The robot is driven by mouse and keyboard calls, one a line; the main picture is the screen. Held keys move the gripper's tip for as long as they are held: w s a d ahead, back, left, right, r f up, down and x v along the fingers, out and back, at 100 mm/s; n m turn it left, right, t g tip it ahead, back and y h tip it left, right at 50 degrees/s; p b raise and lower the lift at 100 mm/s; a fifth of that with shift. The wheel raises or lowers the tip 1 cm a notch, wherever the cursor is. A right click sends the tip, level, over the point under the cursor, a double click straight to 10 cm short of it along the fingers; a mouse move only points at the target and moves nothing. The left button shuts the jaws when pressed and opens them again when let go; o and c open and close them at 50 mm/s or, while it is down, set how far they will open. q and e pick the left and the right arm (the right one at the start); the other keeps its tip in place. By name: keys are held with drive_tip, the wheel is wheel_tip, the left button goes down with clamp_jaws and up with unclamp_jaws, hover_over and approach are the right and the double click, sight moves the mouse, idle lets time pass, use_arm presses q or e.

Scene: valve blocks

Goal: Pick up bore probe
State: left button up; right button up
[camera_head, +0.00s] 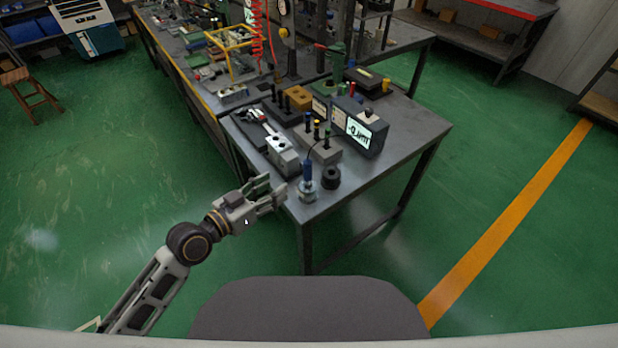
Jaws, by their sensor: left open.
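The bore probe appears to be the blue-handled piece (307,171) standing upright on a round metal base (307,191) near the table's front corner. A thin dark cable seems to run from it toward a grey readout box (366,128) with a lit screen. My left gripper (277,194) is open and empty. Its fingers point right, toward the probe, and lie just left of it at the table's edge, with a small gap in the picture. My right gripper is not in view.
A black round knob-like part (330,177) stands close to the right of the probe. A grey valve block (282,154) and a block with coloured pegs (320,148) stand behind. The table's (368,184) front right is clear.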

use_arm(q)
drive_tip(key=shift+s+f+m, duration=0.15)
drive_tip(key=shift+f+m, duration=0.15)
drive_tip(key=shift+m, duration=0.4)
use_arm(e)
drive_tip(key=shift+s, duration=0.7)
